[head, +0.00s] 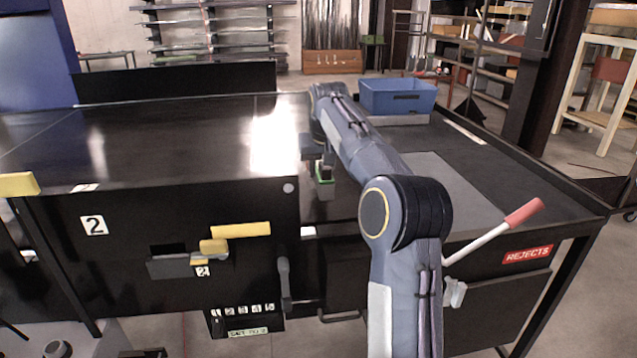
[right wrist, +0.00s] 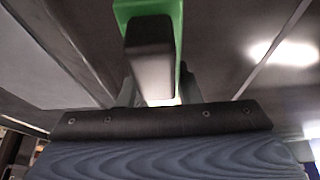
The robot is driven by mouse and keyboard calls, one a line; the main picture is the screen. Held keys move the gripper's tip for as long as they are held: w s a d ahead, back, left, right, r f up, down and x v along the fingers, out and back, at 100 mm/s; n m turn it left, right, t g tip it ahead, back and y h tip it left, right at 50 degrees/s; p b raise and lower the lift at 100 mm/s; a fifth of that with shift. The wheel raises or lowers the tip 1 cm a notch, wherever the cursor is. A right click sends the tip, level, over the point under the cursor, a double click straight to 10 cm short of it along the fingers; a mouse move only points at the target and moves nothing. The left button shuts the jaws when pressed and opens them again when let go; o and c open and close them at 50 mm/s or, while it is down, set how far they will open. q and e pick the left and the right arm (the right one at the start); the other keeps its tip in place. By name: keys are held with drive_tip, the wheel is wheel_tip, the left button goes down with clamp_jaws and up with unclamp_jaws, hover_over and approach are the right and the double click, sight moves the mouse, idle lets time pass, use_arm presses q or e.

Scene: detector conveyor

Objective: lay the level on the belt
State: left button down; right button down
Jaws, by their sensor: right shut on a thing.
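My right gripper (head: 323,166) is shut on the level (head: 325,188), a small piece with a bright green edge. In the right wrist view the green level (right wrist: 178,40) shows at the top centre, partly hidden behind a dark finger. In the head view the level is by the right end of the dark shiny belt (head: 190,135), near the bright glare. I cannot tell whether it touches the surface below. My left gripper is not in view.
A blue bin (head: 397,97) stands at the back right of the table. A grey mat (head: 455,190) lies right of my arm. A lever with a red handle (head: 524,212) rises at the front right. A black panel (head: 180,82) stands behind the belt. The belt's left part is clear.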

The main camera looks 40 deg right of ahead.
sight(321, 169)
drive_tip(key=shift+f, duration=1.7)
drive_tip(key=shift+f, duration=0.1)
drive_tip(key=c, duration=1.1)
unclamp_jaws()
drive_tip(key=shift+o, duration=0.2)
drive_tip(key=shift+r, duration=0.2)
drive_tip(key=v, duration=1.2)
drive_tip(key=shift+a+f, duration=0.1)
drive_tip(key=shift+f, duration=0.1)
